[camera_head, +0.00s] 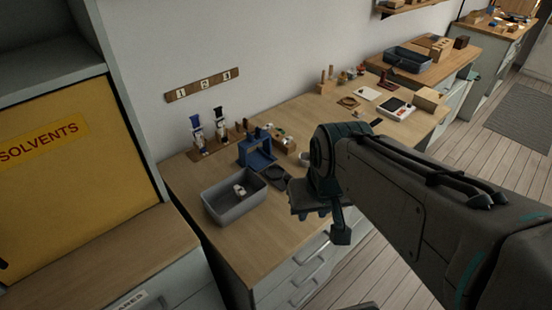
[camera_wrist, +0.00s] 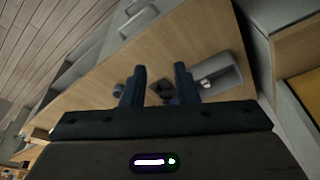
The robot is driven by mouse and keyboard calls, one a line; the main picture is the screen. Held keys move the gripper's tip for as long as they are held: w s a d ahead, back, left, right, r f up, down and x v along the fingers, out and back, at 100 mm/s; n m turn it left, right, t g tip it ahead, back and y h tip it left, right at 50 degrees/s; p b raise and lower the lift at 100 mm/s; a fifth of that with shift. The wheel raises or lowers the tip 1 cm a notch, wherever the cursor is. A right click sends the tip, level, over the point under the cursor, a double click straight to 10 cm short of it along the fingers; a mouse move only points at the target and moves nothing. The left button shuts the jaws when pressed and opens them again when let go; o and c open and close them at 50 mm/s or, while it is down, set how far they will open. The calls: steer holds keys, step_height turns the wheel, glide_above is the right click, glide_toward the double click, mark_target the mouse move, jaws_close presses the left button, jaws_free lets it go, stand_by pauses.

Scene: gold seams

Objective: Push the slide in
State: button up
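I cannot clearly pick out the slide in either view. A blue frame-like fixture (camera_head: 257,155) stands on the wooden bench (camera_head: 228,238), behind the grey bin; any sliding part on it is too small to tell. My gripper (camera_head: 316,213) is over the bench's front edge, to the right of the fixture and apart from it. In the wrist view my gripper (camera_wrist: 160,70) has its two dark blue fingers spread with a gap between them. A small dark object (camera_wrist: 160,88) shows in that gap, on the bench below. I see nothing held.
A grey bin (camera_head: 235,207) with small white pieces inside is at the front left, also in the wrist view (camera_wrist: 222,78). A dark round holder (camera_head: 276,178) lies by the fixture. Upright blue-and-white items (camera_head: 208,133) stand behind. Drawers (camera_head: 300,278) are below the bench.

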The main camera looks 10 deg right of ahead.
steer(key=shift+m+t+y, duration=0.3)
steer(key=shift+m+y, duration=0.2)
steer(key=shift+m, duration=0.1)
steer(key=w+f+b, duration=0.4)
steer(key=shift+d+f, duration=0.1)
steer(key=shift+d, duration=0.05)
jaws_close()
steer(key=w+d+f+m+t+b, duration=0.2)
steer(key=w+d+f+b, duration=0.25)
steer(key=w, duration=0.25)
steer(key=w+d+f+m+t+b, duration=0.25)
steer(key=w+d+f+b, duration=0.2)
steer(key=w, duration=0.25)
steer(key=shift+g+y, duration=0.3)
steer(key=shift+g, duration=0.15)
steer(key=b+x, duration=0.2)
steer(key=x, duration=0.6)
steer(key=shift+w+f, duration=0.2)
steer(key=shift+w, duration=0.1)
steer(key=w+a+p, duration=0.1)
steer(key=w+a, duration=0.1)
steer(key=shift+w+a, duration=0.1)
steer(key=shift+a, duration=0.25)
steer(key=shift+w+a+p, duration=0.3)
steer(key=shift+a+p, duration=0.05)
